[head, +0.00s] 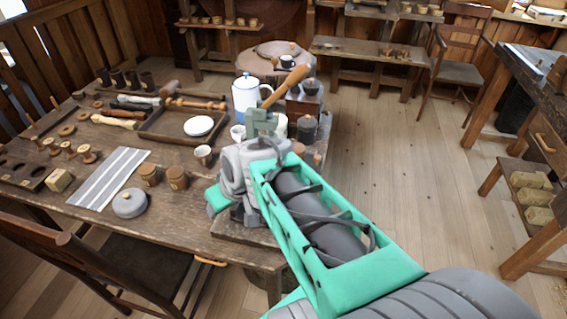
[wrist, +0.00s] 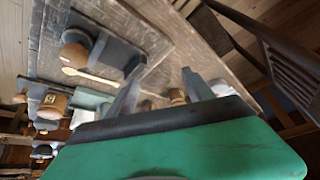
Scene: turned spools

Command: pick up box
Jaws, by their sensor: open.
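A small pale wooden block (head: 58,180), the most box-like thing I see, sits at the left of the table beside a dark holed rack. I cannot tell for sure that it is the box. I cannot make out the block in the wrist view.
The wooden table (head: 190,222) holds a striped cloth (head: 112,178), a grey lidded pot (head: 130,203), a tray with a white dish (head: 199,125), several cups and turned pieces. A white jug (head: 245,93) stands behind my wrist. A chair (head: 140,272) stands at the front.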

